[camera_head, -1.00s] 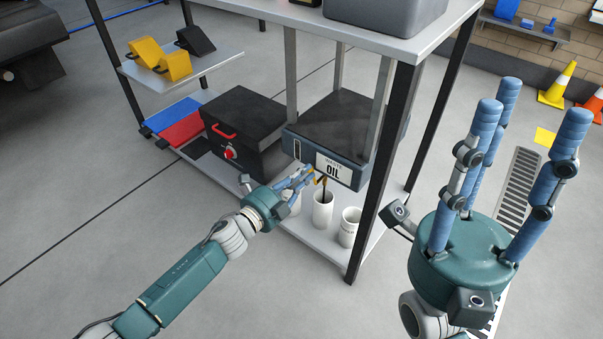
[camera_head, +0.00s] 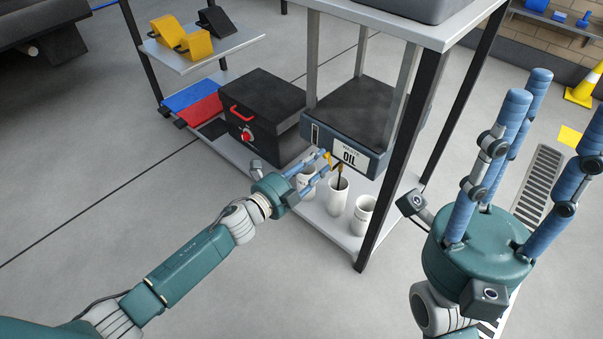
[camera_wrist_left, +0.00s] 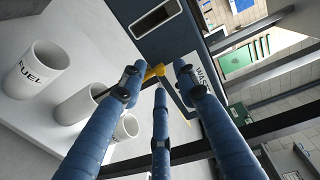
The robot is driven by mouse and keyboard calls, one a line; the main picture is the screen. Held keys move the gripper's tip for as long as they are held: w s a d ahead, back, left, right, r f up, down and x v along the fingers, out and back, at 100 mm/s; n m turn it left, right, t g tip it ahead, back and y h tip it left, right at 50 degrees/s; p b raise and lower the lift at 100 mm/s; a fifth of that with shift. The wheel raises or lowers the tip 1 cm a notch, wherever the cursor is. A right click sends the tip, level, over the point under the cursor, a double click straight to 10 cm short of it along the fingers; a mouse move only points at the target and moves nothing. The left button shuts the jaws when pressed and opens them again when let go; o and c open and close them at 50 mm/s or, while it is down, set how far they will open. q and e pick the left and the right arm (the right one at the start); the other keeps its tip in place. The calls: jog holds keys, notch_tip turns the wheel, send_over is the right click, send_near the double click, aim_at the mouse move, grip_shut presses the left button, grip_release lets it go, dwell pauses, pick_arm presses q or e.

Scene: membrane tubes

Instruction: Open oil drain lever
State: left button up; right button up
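My left gripper (camera_head: 320,167) is at the lever. In the left wrist view its blue fingers (camera_wrist_left: 160,80) are spread around the lever, with gaps between the tips; contact is unclear. A dark brown strand (camera_head: 340,176) runs below the container into a white cup (camera_head: 338,196); I cannot tell whether it is oil. My right gripper (camera_head: 540,115) is open, empty, fingers up.
White cups stand on the low shelf (camera_head: 322,222), one marked "FUEL" (camera_wrist_left: 38,71) in the left wrist view. A black box with a red handle (camera_head: 262,115) stands left of the container. A black rack post (camera_head: 400,165) is close to the right. The floor in front is clear.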

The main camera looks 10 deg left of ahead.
pick_arm(q)
jog(key=v, duration=1)
jog(key=shift+s, duration=0.25)
jog(key=shift+a, duration=0.1)
